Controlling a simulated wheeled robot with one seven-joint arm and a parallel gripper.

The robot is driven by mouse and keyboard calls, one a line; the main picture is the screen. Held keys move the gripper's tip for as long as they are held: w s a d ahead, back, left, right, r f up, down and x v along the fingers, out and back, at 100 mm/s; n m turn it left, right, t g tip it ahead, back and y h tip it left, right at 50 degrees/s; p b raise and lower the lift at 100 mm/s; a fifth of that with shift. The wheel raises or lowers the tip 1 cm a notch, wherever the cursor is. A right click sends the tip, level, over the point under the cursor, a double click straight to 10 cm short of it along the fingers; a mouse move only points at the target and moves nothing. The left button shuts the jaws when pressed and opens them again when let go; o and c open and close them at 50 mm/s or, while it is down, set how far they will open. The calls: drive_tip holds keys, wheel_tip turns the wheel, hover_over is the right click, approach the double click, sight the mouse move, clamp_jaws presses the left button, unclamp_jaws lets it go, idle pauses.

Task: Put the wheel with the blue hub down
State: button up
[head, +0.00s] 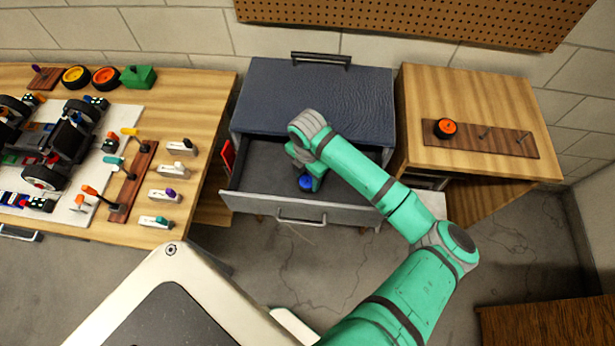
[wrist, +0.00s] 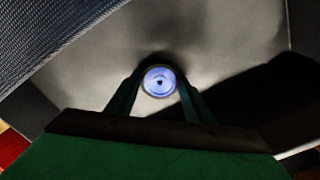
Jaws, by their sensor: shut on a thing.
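The wheel with the blue hub (head: 306,182) is at the end of my arm, over the open drawer (head: 250,183) of the dark blue cabinet (head: 315,95). In the wrist view the wheel (wrist: 160,82) sits between the two fingertips, hub facing the camera. My gripper (wrist: 160,92) is shut on it. The grey drawer floor (wrist: 90,70) lies around and behind the wheel. I cannot tell whether the wheel touches the drawer floor. My arm hides part of the drawer's right side.
A wooden table (head: 205,110) at left holds a racecar (head: 50,150), tools and yellow-hub and orange-hub wheels (head: 106,77). A wooden cabinet (head: 420,90) at right bears a pegged board (head: 480,138) with an orange-hub wheel (head: 445,128). The drawer's front wall (head: 340,213) stands close to my gripper.

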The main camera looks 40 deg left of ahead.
drive_tip(key=shift+f, duration=0.15)
drive_tip(key=o, duration=1.2)
drive_tip(key=shift+c, duration=0.2)
wheel_tip(320, 180, up, 12)
drive_tip(key=shift+r, duration=0.2)
drive_tip(key=shift+a, duration=0.1)
